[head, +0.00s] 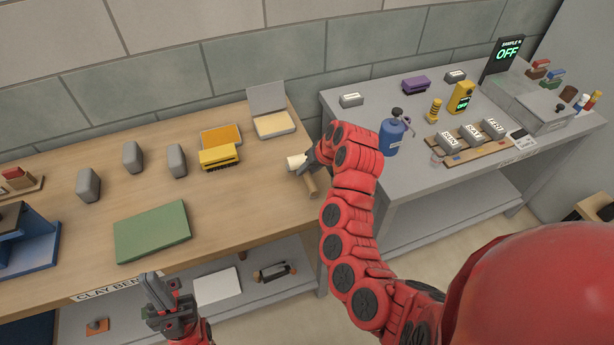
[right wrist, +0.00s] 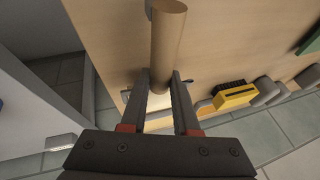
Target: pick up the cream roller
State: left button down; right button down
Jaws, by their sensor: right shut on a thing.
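The cream roller (right wrist: 168,40) is a plain pale tan cylinder in the right wrist view. One end stands between my right gripper's (right wrist: 162,82) fingers and the rest reaches away from them over the bench. I cannot tell whether the roller touches the bench top. My left gripper (head: 167,292) is open and empty in front of the bench's front edge.
On the clay bench (head: 250,195) are a green mat (head: 152,231), several grey blocks (head: 132,157), a yellow brush (head: 219,156) and an open box with a cream pad (head: 273,125). A blue canister (head: 391,137) stands on the grey table to the right.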

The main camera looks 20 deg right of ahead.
notch_tip(320, 180, up, 5)
jog(key=shift+w+f, duration=0.1)
notch_tip(320, 180, up, 20)
jog(key=p, duration=1.5)
jog(key=shift+r, duration=0.25)
jog(key=c, duration=1.2)
grip_release()
grip_shut()
jog(key=shift+f, duration=0.1)
